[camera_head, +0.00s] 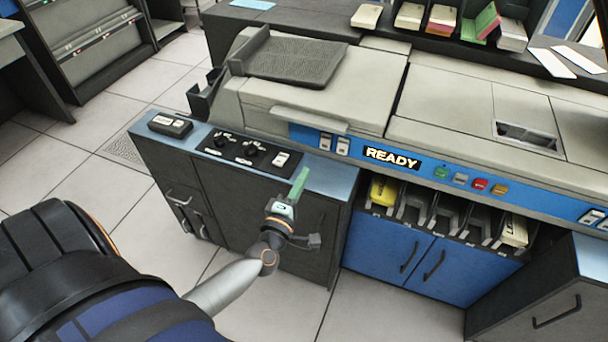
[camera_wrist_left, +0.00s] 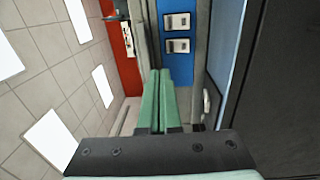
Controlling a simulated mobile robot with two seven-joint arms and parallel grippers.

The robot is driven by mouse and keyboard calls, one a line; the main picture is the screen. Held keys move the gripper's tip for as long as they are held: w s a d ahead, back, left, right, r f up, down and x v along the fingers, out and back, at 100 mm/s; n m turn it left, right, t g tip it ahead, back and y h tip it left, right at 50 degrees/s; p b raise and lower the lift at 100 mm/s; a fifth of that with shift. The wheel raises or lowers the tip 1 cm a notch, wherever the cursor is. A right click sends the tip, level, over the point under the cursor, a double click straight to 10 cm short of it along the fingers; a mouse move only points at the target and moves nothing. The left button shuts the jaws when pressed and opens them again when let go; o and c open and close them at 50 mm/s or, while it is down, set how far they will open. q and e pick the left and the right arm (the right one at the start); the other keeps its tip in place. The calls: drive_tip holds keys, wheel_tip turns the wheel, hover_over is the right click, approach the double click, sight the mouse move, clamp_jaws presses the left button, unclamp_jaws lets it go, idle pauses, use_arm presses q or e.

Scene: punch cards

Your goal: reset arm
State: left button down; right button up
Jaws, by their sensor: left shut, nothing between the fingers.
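My left gripper (camera_head: 299,182) is in front of the card machine, near the right end of the grey side cabinet's blue top. Its green fingers are together with nothing between them. In the left wrist view the green fingertips (camera_wrist_left: 162,80) lie side by side, pointing at the machine's blue panel. My left arm comes in from the lower left of the head view. My right gripper is not in view.
The card machine (camera_head: 300,98) has a blue strip with a lit READY sign (camera_head: 392,157). A control panel (camera_head: 246,150) with knobs and a small dark box (camera_head: 170,124) sit on the side cabinet. Card stacks (camera_head: 441,20) stand behind. Tiled floor (camera_head: 130,90) lies open at left.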

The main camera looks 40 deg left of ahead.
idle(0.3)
use_arm(q)
drive_tip(key=s+d+f+m+g+h+p, duration=0.2)
drive_tip(key=s+d+f+m+g+h, duration=0.35)
drive_tip(key=d+m, duration=0.75)
drive_tip(key=s+f+m+g, duration=0.1)
drive_tip(key=s+f+m, duration=0.2)
drive_tip(key=s+m, duration=0.2)
drive_tip(key=s+f+m+g+h, duration=0.1)
drive_tip(key=s+f+m+g, duration=0.1)
drive_tip(key=s+f+m, duration=0.2)
drive_tip(key=s+d, duration=0.1)
drive_tip(key=s, duration=0.2)
drive_tip(key=shift+s+m, duration=0.35)
drive_tip(key=shift+m, duration=0.05)
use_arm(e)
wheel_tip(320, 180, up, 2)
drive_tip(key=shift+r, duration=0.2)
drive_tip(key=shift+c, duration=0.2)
